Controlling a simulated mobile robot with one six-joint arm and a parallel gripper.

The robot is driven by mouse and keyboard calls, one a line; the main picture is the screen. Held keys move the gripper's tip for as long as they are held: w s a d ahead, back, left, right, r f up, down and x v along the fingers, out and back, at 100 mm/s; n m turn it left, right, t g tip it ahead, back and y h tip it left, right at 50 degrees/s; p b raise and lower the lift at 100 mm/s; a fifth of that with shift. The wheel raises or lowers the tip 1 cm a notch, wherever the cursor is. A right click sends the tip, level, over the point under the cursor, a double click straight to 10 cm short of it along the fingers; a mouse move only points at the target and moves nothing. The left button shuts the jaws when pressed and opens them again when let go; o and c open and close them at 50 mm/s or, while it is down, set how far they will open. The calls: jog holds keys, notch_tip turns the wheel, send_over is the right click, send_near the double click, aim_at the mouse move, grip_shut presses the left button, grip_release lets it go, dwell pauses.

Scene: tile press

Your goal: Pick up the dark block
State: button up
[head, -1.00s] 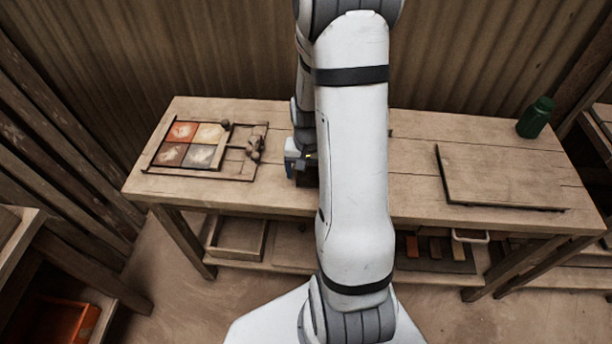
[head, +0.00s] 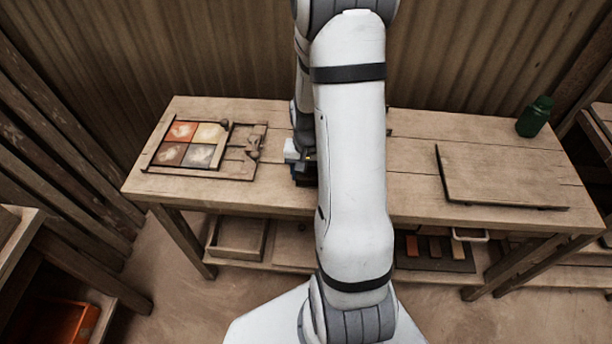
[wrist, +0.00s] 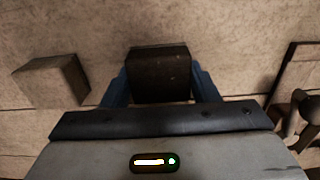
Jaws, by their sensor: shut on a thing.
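The dark block (wrist: 160,76) sits between the two blue fingers of my gripper (wrist: 160,90) in the wrist view. The fingers are shut on it, one on each side. Whether the block touches the tabletop below it cannot be told. In the head view my gripper (head: 304,170) is low over the middle of the workbench, partly behind my arm. The block cannot be made out clearly there.
A lighter block (wrist: 52,80) lies left of my gripper in the wrist view. The workbench (head: 410,165) holds a framed tile press (head: 238,178) with four coloured tiles at left, a wooden board (head: 500,178) and a green bottle (head: 534,117) at right.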

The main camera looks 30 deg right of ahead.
aim_at(307, 172)
notch_tip(307, 172, up, 10)
dwell(0.6)
